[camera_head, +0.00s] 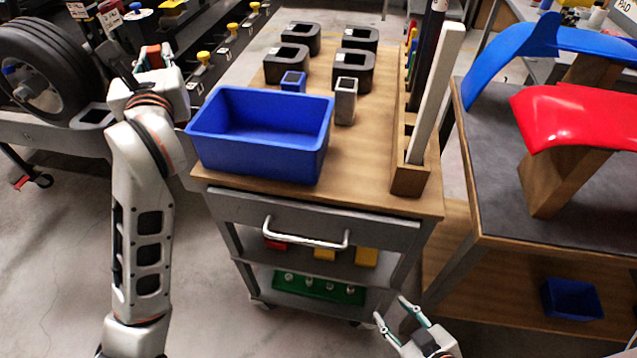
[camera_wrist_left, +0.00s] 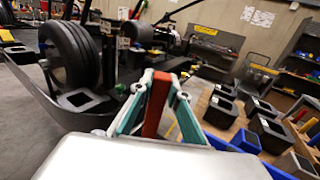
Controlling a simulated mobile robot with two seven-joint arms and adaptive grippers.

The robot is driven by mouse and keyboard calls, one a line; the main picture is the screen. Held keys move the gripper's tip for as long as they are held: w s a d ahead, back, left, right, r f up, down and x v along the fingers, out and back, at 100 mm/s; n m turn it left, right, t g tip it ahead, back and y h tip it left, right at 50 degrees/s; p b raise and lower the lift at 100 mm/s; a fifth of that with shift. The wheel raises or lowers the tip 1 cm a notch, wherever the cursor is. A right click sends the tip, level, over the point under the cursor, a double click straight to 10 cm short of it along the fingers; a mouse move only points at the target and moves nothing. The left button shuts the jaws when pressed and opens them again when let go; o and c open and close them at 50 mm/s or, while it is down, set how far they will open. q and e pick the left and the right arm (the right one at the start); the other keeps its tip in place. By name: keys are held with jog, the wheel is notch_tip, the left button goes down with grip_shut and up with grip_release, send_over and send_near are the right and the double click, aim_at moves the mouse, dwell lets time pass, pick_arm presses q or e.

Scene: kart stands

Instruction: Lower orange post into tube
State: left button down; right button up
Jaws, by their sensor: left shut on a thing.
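My left gripper (camera_head: 153,57) is shut on an orange-red post (camera_wrist_left: 155,103), which stands up between its teal fingers in the left wrist view. Only a small part of the post shows in the head view. A dark square tube (camera_head: 96,116) with an open top is on the grey stand beside the wheel, just left of my left wrist; it also shows in the left wrist view (camera_wrist_left: 84,101), left of the post. The post is apart from this tube's opening. The post's lower end is hidden. My right gripper (camera_head: 391,307) is open and empty, low in front of the cart.
A blue bin (camera_head: 260,174), several black square holders (camera_head: 353,70), a small blue tube (camera_head: 292,81) and a grey tube (camera_head: 345,101) stand on the wooden cart. A black tire (camera_head: 45,70) is at the left. A table with red and blue panels is at the right.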

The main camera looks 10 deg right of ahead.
pick_arm(q)
jog(key=shift+r, duration=0.1)
pick_arm(e)
jog(key=shift+w+r, duration=0.3)
jog(key=shift+r, duration=0.05)
jog(key=shift+s+f, duration=0.15)
jog(key=shift+f, duration=0.15)
pick_arm(q)
jog(key=shift+f+b, duration=0.7)
jog(key=shift+f, duration=0.6)
pick_arm(e)
jog(key=shift+s+f, duration=0.35)
jog(key=shift+f, duration=0.2)
jog(key=shift+s+f, duration=0.35)
jog(key=shift+f, duration=0.2)
